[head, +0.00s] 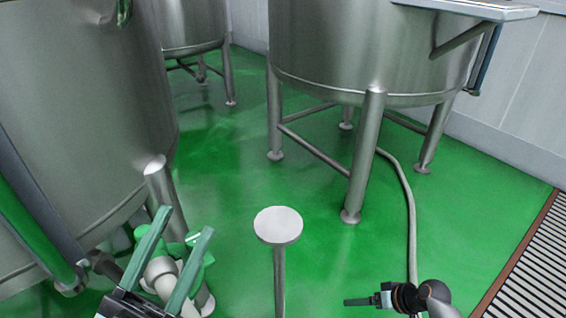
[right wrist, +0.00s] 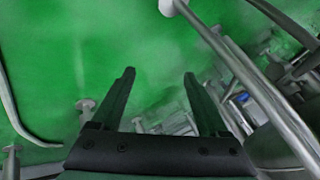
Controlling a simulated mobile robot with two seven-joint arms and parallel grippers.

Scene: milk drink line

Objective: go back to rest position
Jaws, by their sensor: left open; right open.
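My left gripper (head: 186,221) is at the lower left of the head view, its two green fingers spread apart and empty, in front of the left tank's leg and a white and green valve fitting. My right gripper (head: 350,301) is at the lower right of the head view, seen side-on and pointing left over the green floor. In the right wrist view its fingers (right wrist: 159,75) are apart with nothing between them. Neither gripper is seen touching anything.
A large steel tank (head: 80,120) stands close on the left, another tank (head: 360,55) at the back. A round-topped post (head: 278,225) stands between my grippers. A hose (head: 408,205) runs along the floor (head: 330,265). A drain grate (head: 530,270) lies at the right.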

